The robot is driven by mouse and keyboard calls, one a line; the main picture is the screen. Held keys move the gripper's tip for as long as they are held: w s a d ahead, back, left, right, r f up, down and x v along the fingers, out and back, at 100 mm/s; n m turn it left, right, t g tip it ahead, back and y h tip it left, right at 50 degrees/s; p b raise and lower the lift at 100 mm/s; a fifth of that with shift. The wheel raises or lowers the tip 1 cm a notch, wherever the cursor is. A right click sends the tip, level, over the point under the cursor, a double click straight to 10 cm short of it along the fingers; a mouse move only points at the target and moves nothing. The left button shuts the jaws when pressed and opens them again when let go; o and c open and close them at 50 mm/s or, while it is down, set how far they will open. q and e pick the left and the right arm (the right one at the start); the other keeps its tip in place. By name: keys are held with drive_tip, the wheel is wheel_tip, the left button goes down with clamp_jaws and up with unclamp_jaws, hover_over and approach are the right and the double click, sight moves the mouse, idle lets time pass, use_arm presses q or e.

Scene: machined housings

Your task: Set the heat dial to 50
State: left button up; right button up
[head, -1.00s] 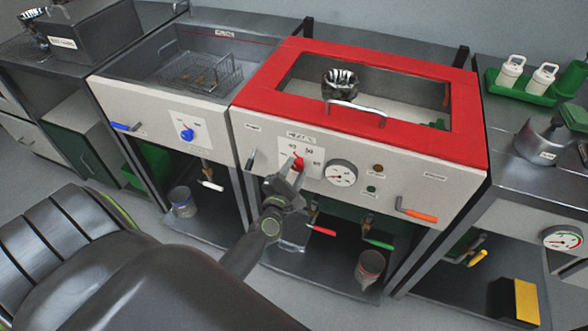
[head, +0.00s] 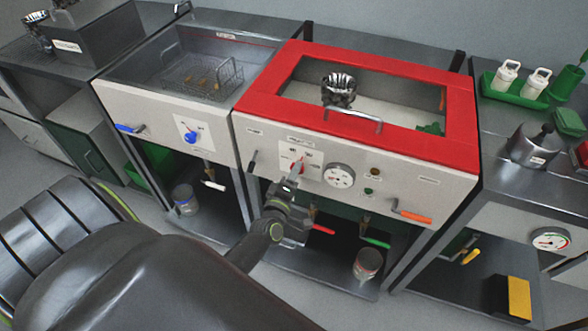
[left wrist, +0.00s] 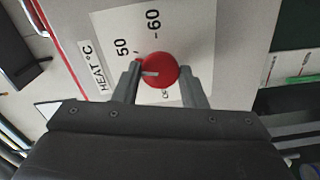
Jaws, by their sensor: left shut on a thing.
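The red heat dial (head: 297,167) sits on a white scale plate on the front panel of the red-topped unit. In the left wrist view the dial (left wrist: 161,69) lies between the two fingers of my left gripper (left wrist: 158,82), which is shut on it. The plate reads "HEAT °C", with "50" at left and "-60" at top. A white line on the dial points left, close to the 50 mark; the finger beside it makes the exact alignment hard to judge. In the head view my left gripper (head: 292,181) is at the dial. My right gripper is out of view.
A round gauge (head: 339,176) is just right of the dial. A black lever (head: 252,160) is to its left and an orange-handled lever (head: 411,214) farther right. A blue dial (head: 191,136) is on the neighbouring unit. Coloured tap handles hang below the panel.

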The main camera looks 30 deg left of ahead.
use_arm(q)
drive_tip(key=shift+m+p, duration=0.6)
drive_tip(key=shift+m, duration=0.9)
drive_tip(key=shift+f, duration=0.1)
drive_tip(key=o, duration=1)
drive_tip(key=shift+b+v, duration=2.55)
drive_tip(key=shift+v, duration=6.2)
drive_tip(key=shift+d, duration=0.15)
